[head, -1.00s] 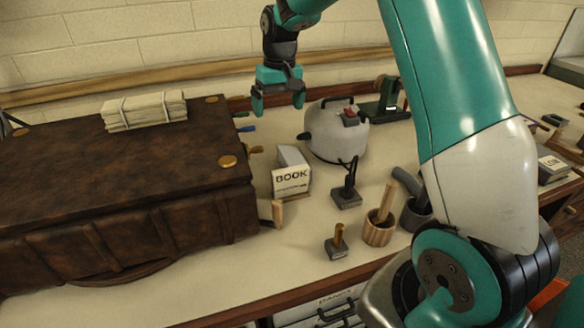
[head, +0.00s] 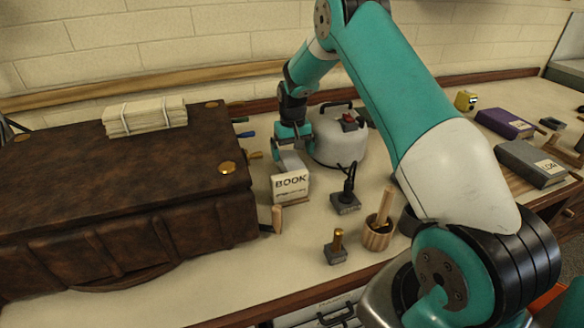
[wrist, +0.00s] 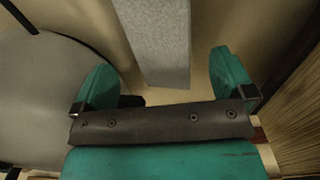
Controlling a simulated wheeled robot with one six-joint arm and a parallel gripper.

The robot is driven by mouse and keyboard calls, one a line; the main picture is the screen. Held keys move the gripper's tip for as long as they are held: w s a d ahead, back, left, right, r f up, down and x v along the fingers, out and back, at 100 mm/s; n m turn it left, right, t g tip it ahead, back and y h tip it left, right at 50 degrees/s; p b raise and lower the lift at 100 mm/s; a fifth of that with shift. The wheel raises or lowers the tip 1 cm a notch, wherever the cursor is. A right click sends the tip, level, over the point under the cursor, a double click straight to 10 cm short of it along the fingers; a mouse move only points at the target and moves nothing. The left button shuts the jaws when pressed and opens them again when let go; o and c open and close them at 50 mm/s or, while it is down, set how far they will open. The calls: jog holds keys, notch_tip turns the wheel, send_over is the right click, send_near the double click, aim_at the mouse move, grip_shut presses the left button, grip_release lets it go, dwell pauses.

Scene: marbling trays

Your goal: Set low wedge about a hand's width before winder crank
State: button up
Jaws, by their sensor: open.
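A grey block with a sloping top and a white BOOK label (head: 290,186) stands on the bench right of the brown case. I take it as the low wedge, though its smaller print is not readable. My gripper (head: 294,142) is open just above its back end. In the wrist view the grey block (wrist: 158,40) lies between the two spread teal fingers, with a gap on each side. A dark stand with an upright lever (head: 346,198) is right of the block; I cannot tell whether it is the winder crank.
A rounded grey kettle (head: 338,140) stands close right of my gripper. The big brown case (head: 120,190) is left, with coloured handles beside it. A wooden cup (head: 377,236) and a small brass-topped block (head: 336,246) are near the front edge. Purple (head: 505,123) and grey (head: 530,163) labelled boxes lie right.

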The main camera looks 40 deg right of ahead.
aim_at(293, 162)
notch_tip(293, 162, down, 5)
jog(key=shift+f+p, duration=0.1)
jog(key=shift+p, duration=0.5)
jog(key=shift+c, duration=0.5)
jog(key=c, duration=1.1)
jog(key=shift+o, duration=0.2)
